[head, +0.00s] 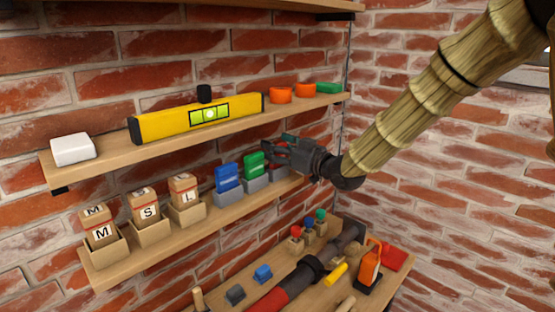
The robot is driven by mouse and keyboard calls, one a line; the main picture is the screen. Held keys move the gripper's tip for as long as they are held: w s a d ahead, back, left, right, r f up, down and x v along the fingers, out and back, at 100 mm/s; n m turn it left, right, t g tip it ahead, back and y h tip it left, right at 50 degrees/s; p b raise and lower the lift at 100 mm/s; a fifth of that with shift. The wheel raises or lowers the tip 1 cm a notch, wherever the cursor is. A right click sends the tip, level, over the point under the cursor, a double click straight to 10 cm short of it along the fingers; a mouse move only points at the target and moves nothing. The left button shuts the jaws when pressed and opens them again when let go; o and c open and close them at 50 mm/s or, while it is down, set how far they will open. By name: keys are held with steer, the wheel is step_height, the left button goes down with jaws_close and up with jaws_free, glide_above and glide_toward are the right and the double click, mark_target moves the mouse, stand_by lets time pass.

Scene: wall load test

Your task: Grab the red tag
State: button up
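A blue tag (228,178) and a green tag (254,165) stand upright in grey holders on the middle shelf. My gripper (270,153) is just right of the green tag, over a third grey holder (279,175). It points left, and its dark fingers cover the space above that holder. I cannot make out a red tag there; anything in or behind the fingers is hidden. Whether the fingers are open or shut is too small to tell.
Lettered blocks (184,188) stand at left. The bench below is cluttered, with a flat red item (397,258) at right.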

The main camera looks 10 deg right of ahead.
steer(key=shift+w+f, duration=0.15)
steer(key=shift+w, duration=0.05)
steer(key=c, duration=0.5)
steer(key=shift+c, duration=1.3)
steer(key=shift+s, duration=0.15)
